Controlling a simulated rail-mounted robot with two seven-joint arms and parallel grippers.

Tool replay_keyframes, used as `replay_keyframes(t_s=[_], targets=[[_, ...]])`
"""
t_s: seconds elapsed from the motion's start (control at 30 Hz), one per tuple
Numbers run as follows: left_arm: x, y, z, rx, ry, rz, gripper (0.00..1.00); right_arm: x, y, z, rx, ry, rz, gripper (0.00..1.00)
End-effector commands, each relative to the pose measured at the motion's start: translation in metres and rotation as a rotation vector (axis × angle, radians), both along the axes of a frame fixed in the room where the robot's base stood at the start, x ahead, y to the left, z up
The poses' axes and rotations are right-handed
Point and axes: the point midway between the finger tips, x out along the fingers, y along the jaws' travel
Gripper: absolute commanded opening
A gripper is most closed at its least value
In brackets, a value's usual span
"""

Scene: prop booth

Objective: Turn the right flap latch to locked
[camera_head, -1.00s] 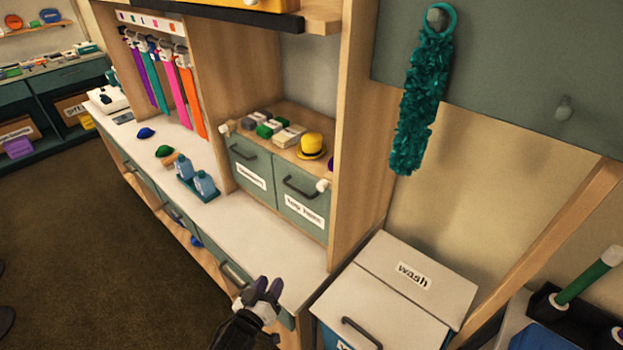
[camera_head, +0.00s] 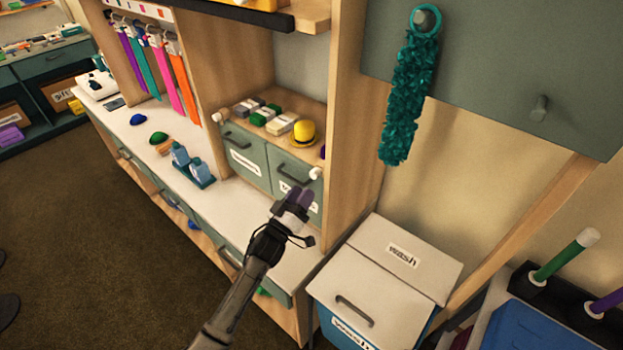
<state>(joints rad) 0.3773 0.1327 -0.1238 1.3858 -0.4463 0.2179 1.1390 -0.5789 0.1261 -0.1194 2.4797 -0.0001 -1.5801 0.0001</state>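Two green-grey flaps sit side by side in the small cabinet on the counter. The right flap (camera_head: 287,165) has a dark bar handle and a label that my gripper partly covers. A white latch knob (camera_head: 316,173) sits at its upper right corner; its turn position is too small to read. Another white knob (camera_head: 217,117) is at the upper left of the left flap (camera_head: 245,158). My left gripper (camera_head: 299,194) is in front of the right flap's lower part, below and left of its latch, apparently not touching it. Its dark fingers lie close together; any gap is unclear. My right gripper is out of view.
A yellow hat (camera_head: 303,133) and small boxes stand on top of the flap cabinet. A wooden upright (camera_head: 345,150) rises just right of the latch. A lidded wash bin (camera_head: 375,290) stands lower right. Blue bottles (camera_head: 190,166) stand on the counter (camera_head: 240,210) to the left.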

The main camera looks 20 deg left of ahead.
Motion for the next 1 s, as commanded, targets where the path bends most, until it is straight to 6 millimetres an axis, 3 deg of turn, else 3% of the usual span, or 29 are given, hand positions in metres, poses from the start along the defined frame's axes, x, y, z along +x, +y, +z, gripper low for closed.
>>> replay_keyframes(t_s=[0.2, 0.4, 0.83, 1.0], targets=[[0.030, -0.007, 0.011, 0.000, -0.001, 0.000, 0.39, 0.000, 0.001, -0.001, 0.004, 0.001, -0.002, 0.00], [0.045, -0.011, 0.017, 0.000, 0.000, 0.000, 0.39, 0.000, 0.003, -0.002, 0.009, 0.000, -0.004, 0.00], [0.050, -0.012, 0.018, 0.000, 0.000, 0.000, 0.39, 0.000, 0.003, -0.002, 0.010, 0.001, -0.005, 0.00], [0.050, -0.012, 0.018, 0.000, 0.000, 0.000, 0.24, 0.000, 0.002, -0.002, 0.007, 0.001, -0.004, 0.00]])
